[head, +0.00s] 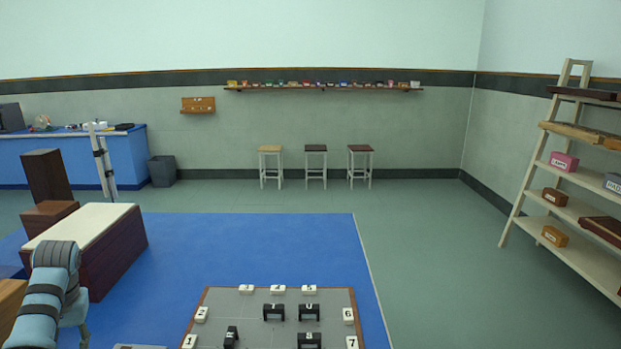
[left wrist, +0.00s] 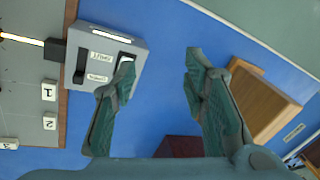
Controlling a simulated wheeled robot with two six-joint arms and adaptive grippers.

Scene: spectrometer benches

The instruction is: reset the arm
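My left gripper (left wrist: 160,70) is open and empty in the left wrist view, with blue floor or mat showing between its fingers. Its left fingertip overlaps a grey box (left wrist: 128,47) with dark slots and small white labels; I cannot tell whether they touch. In the head view my left arm (head: 50,290) comes in at the lower left, and its gripper is not clearly visible there. My right arm and gripper are in neither view.
A grey board (head: 260,315) with numbered white tiles and black blocks is at the bottom of the head view. A bench-like brown box (head: 120,250) stands left of it. A wooden block (left wrist: 262,100) is beside the right finger. A shelf rack (head: 540,165) stands right.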

